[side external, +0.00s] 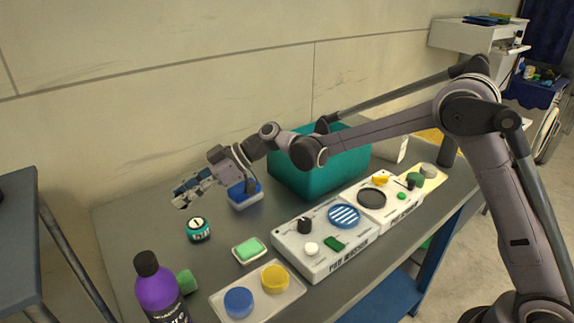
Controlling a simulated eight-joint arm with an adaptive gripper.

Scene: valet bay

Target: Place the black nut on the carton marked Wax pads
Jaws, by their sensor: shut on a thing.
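My gripper (186,192) hangs over the left part of the grey table, left of a small blue tub and above a teal-banded jar. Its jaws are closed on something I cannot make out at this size. I cannot tell whether that is the black nut. A black knob-like piece (305,225) stands on the front white labelled box (315,262); I cannot tell whether it is a nut. A pale box (392,148) stands behind, right of the teal bin. I cannot read "Wax pads" on any box.
The teal bin (318,172) stands at the back. The blue tub (244,200), teal-banded jar (198,230), green pad in a dish (249,249), purple bottle (158,290) and clear tray (285,303) crowd the front. A second white box (385,205) holds several small pieces.

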